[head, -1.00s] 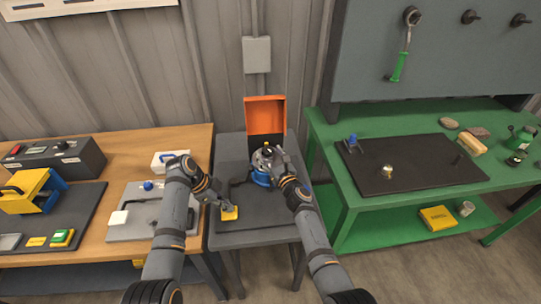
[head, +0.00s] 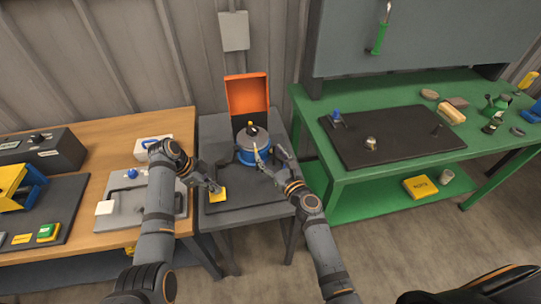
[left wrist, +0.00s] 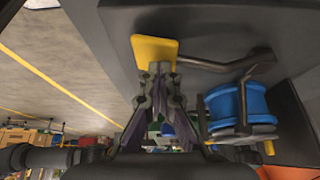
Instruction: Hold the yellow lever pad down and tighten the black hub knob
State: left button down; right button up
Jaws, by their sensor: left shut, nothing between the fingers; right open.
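The yellow lever pad (head: 219,195) lies at the front left of the rotor stand, and it also shows in the left wrist view (left wrist: 154,49). A dark bent rod (left wrist: 215,67) runs from it towards the blue stand body (left wrist: 242,106). My left gripper (head: 214,187) is shut and empty, its tips at the pad and seeming to touch it (left wrist: 158,68). The black hub knob (head: 252,131) sits on top of the grey rotor (head: 247,144), with a small yellow spot by it. My right gripper (head: 267,156) is open and empty, at the front right of the rotor, below the knob.
An orange open box (head: 247,95) stands behind the rotor on the grey table (head: 217,128). A wooden bench (head: 100,135) is at the left. A green bench (head: 400,105) with a dark mat (head: 395,150) is at the right.

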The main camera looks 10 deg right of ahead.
jog(key=n+g+y, duration=0.4)
jog(key=n+y, duration=0.1)
jog(key=y, duration=0.2)
send_near(257, 131)
jog(key=x, duration=1)
jog(key=shift+f, duration=0.15)
jog(key=shift+d, duration=0.1)
